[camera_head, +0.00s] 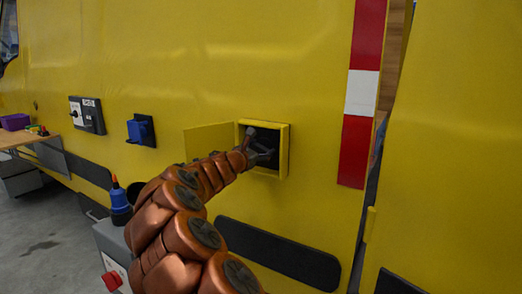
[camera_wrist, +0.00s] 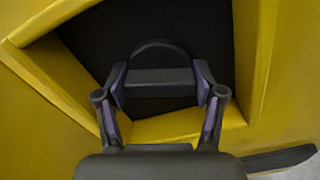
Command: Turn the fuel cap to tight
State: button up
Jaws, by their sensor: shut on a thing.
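The fuel cap (camera_wrist: 158,52) is a dark round cap with a straight grip bar across it, inside a recessed yellow box (camera_head: 285,155). The box's yellow flap (camera_head: 208,138) stands open to the left. My gripper (camera_wrist: 160,84) reaches into the box and is shut on the cap's grip bar, one finger at each end. In the head view my gripper (camera_head: 262,152) hides most of the cap. I see no marking that shows how tight the cap is.
A blue socket (camera_head: 138,131) and a grey switch box (camera_head: 87,114) are on the yellow wall at left. A black bumper strip (camera_head: 278,252) runs below the box. A bench with a purple bin (camera_head: 15,122) stands far left.

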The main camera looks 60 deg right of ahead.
jog(key=shift+f, duration=0.1)
jog(key=m+b, duration=0.2)
jog(key=shift+f+b, duration=0.15)
jog(key=shift+b, duration=0.25)
jog(key=m+b, duration=0.4)
jog(key=b, duration=0.1)
jog(key=shift+f+m, duration=0.1)
jog(key=shift+m, duration=0.2)
jog(key=m+b, duration=0.5)
jog(key=b, duration=0.2)
jog(key=shift+s+m, duration=0.1)
jog(key=shift+m, duration=0.3)
jog(key=shift+m+b, duration=0.8)
jog(key=shift+b, duration=0.05)
jog(key=shift+r, duration=0.2)
jog(key=o, duration=1.1)
jog(key=shift+o, duration=0.2)
